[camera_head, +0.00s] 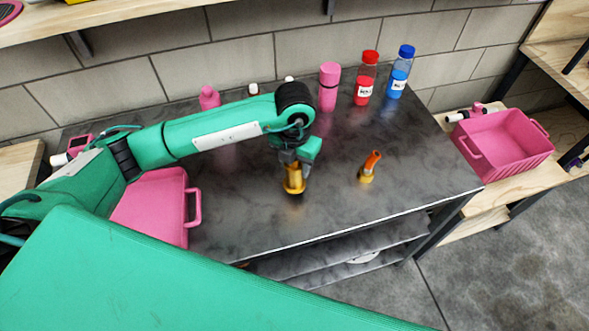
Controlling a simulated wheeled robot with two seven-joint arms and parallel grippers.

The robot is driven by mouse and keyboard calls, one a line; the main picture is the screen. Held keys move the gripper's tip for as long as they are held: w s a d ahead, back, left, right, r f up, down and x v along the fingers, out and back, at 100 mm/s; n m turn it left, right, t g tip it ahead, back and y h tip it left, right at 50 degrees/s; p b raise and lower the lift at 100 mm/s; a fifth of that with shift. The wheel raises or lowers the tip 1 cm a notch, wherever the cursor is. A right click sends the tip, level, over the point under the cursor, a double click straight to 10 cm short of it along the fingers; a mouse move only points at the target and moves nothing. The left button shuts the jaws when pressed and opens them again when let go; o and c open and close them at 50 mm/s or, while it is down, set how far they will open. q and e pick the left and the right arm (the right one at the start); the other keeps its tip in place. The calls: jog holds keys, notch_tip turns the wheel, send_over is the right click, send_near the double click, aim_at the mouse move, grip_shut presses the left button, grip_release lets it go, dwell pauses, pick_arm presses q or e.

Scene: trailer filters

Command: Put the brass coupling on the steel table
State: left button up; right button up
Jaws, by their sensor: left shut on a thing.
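My left gripper (293,164) points down over the middle of the dark steel table (255,215). It is shut on a gold-coloured piece, which looks like the brass coupling (294,182). The coupling is upright, its top hidden by the gripper. A dark shadow lies close under it; I cannot tell whether its base touches the tabletop. My right gripper is not in view.
A small brass piece with an orange top (370,165) stands to the right. A pink bottle (328,88), a red bottle (366,80) and a blue bottle (399,73) line the back. Pink crates stand at left (150,215) and right (510,150). The table's front middle is clear.

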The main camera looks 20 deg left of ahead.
aim_at(294, 173)
pick_arm(q)
notch_tip(294, 173, down, 3)
jog(key=shift+f+p, duration=0.2)
jog(key=shift+p, duration=0.1)
jog(key=shift+f, duration=0.1)
jog(key=shift+f, duration=0.15)
jog(key=o, duration=1.1)
